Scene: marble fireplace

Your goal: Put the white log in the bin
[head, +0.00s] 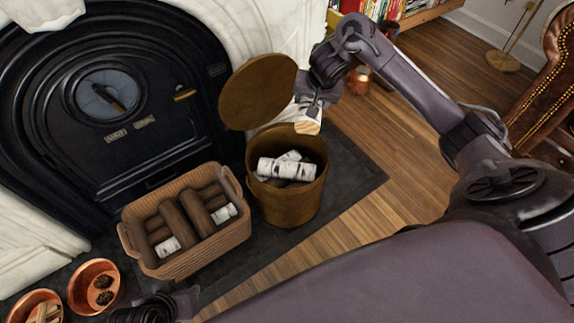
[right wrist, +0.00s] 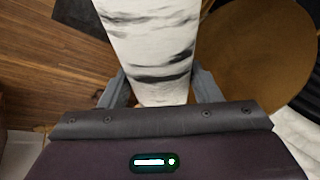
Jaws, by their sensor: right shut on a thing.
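My right gripper (head: 318,98) is shut on a white birch log (head: 307,114), held above the bin's back right rim. Its pale cut end faces the head camera. In the right wrist view the log (right wrist: 150,45) sits between the two fingers (right wrist: 162,88). The brass bin (head: 284,207) stands open, its round lid (head: 258,92) tilted up behind it. Several white logs (head: 285,168) lie inside the bin. The lid also shows in the right wrist view (right wrist: 255,55). My left gripper (head: 160,307) is partly visible at the bottom edge; its jaws are unclear.
A wicker basket (head: 205,245) of brown logs and white log pieces stands left of the bin. Copper bowls (head: 93,287) sit at lower left. The black fireplace (head: 100,100) is behind.

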